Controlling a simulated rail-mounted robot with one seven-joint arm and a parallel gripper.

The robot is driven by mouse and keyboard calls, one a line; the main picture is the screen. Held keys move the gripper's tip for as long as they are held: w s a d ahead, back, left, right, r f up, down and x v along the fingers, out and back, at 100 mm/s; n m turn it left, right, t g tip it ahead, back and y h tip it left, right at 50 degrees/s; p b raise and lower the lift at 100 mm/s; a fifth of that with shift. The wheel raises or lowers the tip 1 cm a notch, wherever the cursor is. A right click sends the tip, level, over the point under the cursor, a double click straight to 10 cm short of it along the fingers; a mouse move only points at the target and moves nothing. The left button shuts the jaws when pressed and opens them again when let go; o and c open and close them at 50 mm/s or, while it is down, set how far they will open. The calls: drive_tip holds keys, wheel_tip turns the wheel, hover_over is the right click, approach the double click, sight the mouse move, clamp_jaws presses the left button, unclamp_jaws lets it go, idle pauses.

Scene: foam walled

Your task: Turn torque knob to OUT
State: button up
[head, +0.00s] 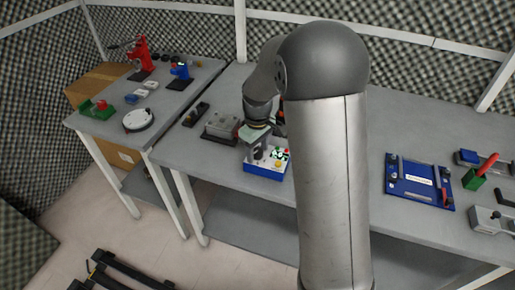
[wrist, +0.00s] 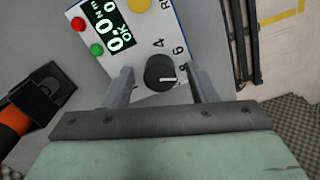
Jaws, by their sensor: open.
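The torque knob (wrist: 158,70) is a dark round knob with a short white pointer mark, on a white panel (wrist: 165,25) with printed characters beside it. In the head view the panel tops a blue-based box (head: 264,171) near the table's front edge. My gripper (wrist: 160,76) is open, with one finger on each side of the knob and a visible gap to each. It also shows over the box in the head view (head: 257,154). I cannot read an OUT label.
A grey device (head: 222,126) stands left of the box. A black and orange object (wrist: 30,108) shows in the wrist view. A blue board (head: 419,182) lies right on the table. A side table (head: 105,120) holds red and blue tools. My arm hides part of the table.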

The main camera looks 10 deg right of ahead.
drive_tip(key=c, duration=1)
drive_tip(key=shift+m, duration=0.3)
drive_tip(key=m, duration=0.3)
drive_tip(key=shift+m+b, duration=0.3)
drive_tip(key=shift+m, duration=2.3)
drive_tip(key=o, duration=1)
